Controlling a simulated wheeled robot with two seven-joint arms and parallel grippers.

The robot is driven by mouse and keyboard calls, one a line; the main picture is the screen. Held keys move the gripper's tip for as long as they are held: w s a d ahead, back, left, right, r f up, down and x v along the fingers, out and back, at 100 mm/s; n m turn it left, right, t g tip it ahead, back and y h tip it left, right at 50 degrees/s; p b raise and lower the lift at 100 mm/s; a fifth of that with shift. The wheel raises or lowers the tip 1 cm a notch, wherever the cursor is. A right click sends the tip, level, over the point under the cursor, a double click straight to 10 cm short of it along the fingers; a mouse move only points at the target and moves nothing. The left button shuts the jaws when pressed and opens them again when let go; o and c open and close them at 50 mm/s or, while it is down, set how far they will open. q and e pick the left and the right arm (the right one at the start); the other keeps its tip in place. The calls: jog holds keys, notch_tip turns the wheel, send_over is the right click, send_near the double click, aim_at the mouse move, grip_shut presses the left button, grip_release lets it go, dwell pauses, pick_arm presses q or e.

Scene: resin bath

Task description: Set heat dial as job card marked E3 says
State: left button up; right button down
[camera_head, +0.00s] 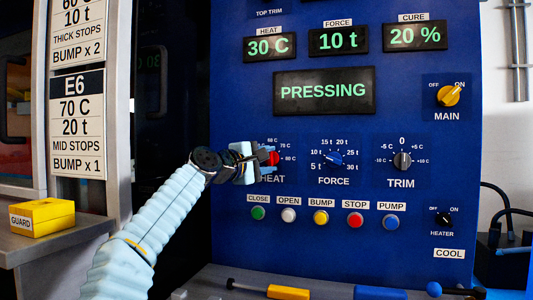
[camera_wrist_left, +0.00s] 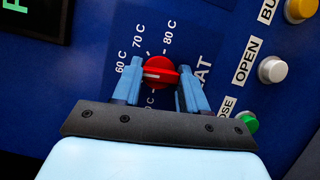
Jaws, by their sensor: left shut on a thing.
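The red heat dial (camera_head: 273,158) is on the blue press panel, partly hidden by my left gripper (camera_head: 264,158). In the left wrist view, the dial (camera_wrist_left: 160,72) sits between the two fingers of my left gripper (camera_wrist_left: 160,80), which is shut on it. Its white mark points left in that view, near the 60 C side. Labels 60 C, 70 C and 80 C show around it; another is partly hidden. The heat display (camera_head: 269,47) reads 30 C. A card marked E6 (camera_head: 77,122) reads 70 C, 20 t. The card above (camera_head: 80,30) reads 10 t, its heading cut off. No E3 marking is visible.
The force dial (camera_head: 335,159) and trim dial (camera_head: 402,160) are right of the heat dial. Several buttons, including the green close button (camera_head: 258,213), lie below. The status display (camera_head: 323,92) reads PRESSING. A yellow guard box (camera_head: 42,218) stands at left.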

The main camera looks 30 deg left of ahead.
pick_arm(q)
jog(key=shift+m+p, duration=0.35)
jog(key=shift+m, duration=0.15)
jog(key=o, duration=1.1)
jog(key=shift+c, duration=0.2)
jog(key=s+a+b, duration=0.2)
jog(key=s+b, duration=0.2)
jog(key=s, duration=0.9)
jog(key=shift+s, duration=0.3)
